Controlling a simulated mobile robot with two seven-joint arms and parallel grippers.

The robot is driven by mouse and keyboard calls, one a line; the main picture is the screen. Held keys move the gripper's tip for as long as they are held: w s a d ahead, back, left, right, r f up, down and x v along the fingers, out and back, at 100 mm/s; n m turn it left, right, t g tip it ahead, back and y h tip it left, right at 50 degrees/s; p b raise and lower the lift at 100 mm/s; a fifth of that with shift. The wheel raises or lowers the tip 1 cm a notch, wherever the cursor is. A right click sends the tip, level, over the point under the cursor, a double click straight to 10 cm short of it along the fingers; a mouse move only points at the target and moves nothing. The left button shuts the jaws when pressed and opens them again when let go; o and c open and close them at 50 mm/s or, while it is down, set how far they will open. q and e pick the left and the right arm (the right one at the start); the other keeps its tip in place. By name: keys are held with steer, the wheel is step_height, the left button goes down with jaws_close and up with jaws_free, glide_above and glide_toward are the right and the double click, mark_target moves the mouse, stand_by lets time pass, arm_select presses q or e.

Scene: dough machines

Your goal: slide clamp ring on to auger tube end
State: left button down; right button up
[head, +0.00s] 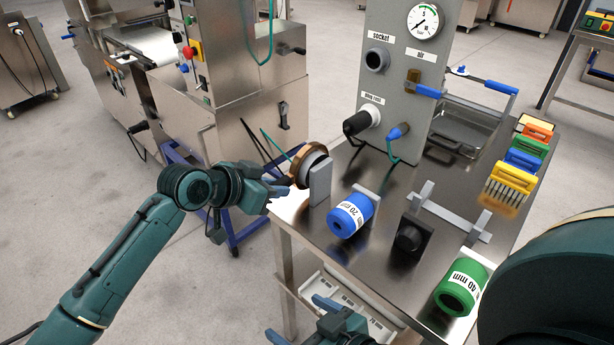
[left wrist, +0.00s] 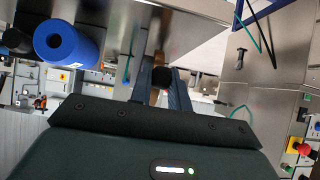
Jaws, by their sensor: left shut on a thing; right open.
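A bronze-brown clamp ring (head: 298,162) shows at the table's left edge in the head view. A short silvery cylinder, which looks like the auger tube end (head: 314,161), shows just right of it, by an upright grey plate (head: 321,184). The ring looks in line with the cylinder; I cannot tell whether it is around it or only in front. My left gripper (head: 284,190) is shut at the ring's lower left side. In the left wrist view a dark piece shows between its fingers (left wrist: 165,88). My right gripper (head: 298,322) is open and empty, low at the table's front.
A blue 20 mm cylinder (head: 350,215), a black block (head: 409,235) and a green 40 mm cylinder (head: 462,287) stand on the steel table (head: 372,272). A grey panel (head: 400,75) with a gauge rises behind. Coloured brushes (head: 511,181) lie at right. A steel machine (head: 245,110) stands behind my left arm.

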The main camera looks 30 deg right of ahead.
arm_select(q)
steer(key=shift+w+a+r+b, duration=0.1)
steer(key=shift+w+a+b, duration=0.1)
steer(key=shift+w, duration=0.4)
steer(key=shift+w+a+r+b, duration=0.1)
steer(key=shift+w+a+b, duration=0.1)
steer(key=shift+w, duration=0.4)
steer(key=w+a+b, duration=0.2)
steer(key=w+b, duration=0.1)
steer(key=w, duration=0.3)
steer(key=shift+b, duration=0.3)
